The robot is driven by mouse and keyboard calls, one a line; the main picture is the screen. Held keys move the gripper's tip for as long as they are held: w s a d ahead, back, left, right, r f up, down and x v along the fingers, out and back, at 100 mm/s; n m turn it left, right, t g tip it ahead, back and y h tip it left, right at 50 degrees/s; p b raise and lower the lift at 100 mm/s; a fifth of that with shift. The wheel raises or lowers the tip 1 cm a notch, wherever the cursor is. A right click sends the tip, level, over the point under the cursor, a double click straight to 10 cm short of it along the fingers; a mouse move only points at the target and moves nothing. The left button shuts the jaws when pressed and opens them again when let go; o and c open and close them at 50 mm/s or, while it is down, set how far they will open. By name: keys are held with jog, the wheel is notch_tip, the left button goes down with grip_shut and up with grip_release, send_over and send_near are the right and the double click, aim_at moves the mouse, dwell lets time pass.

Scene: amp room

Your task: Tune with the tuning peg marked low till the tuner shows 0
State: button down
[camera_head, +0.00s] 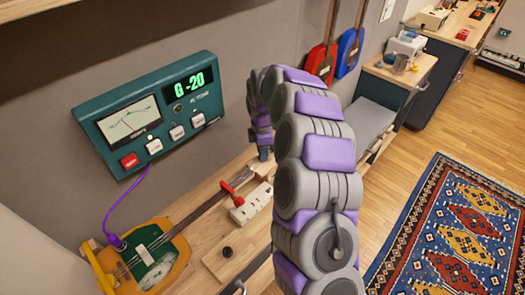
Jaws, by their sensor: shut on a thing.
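The teal tuner (150,112) hangs on the wall at upper left. Its green display (189,85) reads "G -20", and its needle dial (128,119) is lit. A yellow string instrument (160,262) lies on the wooden bench, with its dark neck (208,197) running up and right toward my gripper. My gripper (263,152) points down at the neck's far end and is shut on a tuning peg there. The peg and its marking are too small and too hidden by my arm to make out.
A red clamp (236,190) and a white block (251,203) sit beside the neck. A purple cable (122,205) joins tuner and instrument. Red (321,62) and blue (349,52) instruments hang behind my arm. A patterned rug (455,235) lies on the open floor at right.

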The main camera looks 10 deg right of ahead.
jog(key=shift+r+m+p, duration=0.15)
jog(key=shift+m+p, duration=0.15)
jog(key=shift+m+p, duration=1.2)
jog(key=shift+w+m+p, duration=0.1)
jog(key=shift+m+p, duration=1.55)
jog(key=shift+m, duration=0.75)
jog(key=c, duration=0.9)
grip_release()
jog(key=r+p, duration=0.1)
jog(key=r, duration=0.7)
jog(key=r+p, duration=0.1)
jog(key=r, duration=0.8)
jog(key=shift+w+d, duration=0.15)
jog(key=shift+w, duration=0.05)
